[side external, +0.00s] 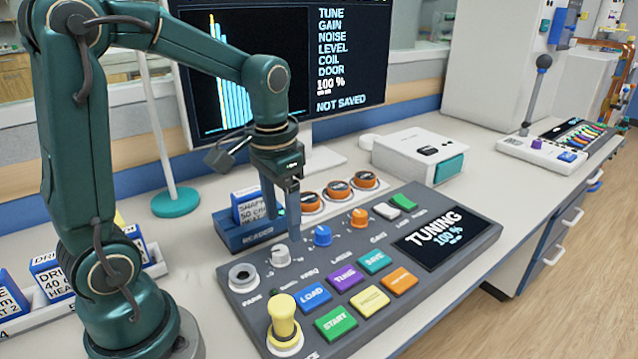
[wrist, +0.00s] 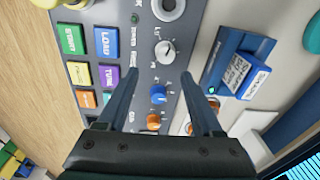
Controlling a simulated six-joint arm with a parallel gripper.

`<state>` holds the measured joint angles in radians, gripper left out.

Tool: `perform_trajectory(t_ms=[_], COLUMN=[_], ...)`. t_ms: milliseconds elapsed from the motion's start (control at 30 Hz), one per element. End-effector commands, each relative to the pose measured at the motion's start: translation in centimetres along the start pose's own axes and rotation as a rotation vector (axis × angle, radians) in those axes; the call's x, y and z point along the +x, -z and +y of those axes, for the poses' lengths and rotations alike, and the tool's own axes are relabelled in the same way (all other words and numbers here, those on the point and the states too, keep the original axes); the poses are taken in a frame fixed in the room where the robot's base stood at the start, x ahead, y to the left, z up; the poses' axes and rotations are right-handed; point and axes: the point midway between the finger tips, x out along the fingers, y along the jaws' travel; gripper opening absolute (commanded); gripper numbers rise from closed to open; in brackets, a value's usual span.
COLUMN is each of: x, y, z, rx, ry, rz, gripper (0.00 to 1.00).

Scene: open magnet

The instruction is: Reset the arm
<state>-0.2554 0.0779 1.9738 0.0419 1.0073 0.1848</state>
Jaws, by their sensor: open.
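My gripper (side external: 288,215) points down over the back edge of the grey control panel (side external: 452,283), near its knobs. In the wrist view my gripper (wrist: 168,88) has its two fingers spread wide with nothing between them but the panel's knobs below. A white knob (side external: 280,256) and a blue knob (side external: 323,236) are close to the fingertips in the side view. The blue knob also shows between the fingers in the wrist view (wrist: 158,94). The height of the fingertips above the panel is hard to judge.
A blue and white cartridge (side external: 250,207) sits in a blue holder behind the panel. A yellow-topped lever (side external: 284,318) stands at the panel's front left. A monitor (side external: 345,70) reading "NOT SAVED" stands behind. A white box (side external: 418,155) is at the back right.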

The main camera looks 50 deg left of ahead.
Motion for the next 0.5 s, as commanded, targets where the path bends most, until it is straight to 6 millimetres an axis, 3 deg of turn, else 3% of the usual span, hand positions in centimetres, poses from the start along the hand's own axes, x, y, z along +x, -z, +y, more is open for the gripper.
perform_trajectory(t_ms=[200,500], x=[-4.3,-6.2], y=[-2.1,-6.5], z=[2.9,5.7], rx=[0.072,0.094], ry=[0.008,-0.032], rz=[0.191,0.395], gripper=[0.67,0.67])
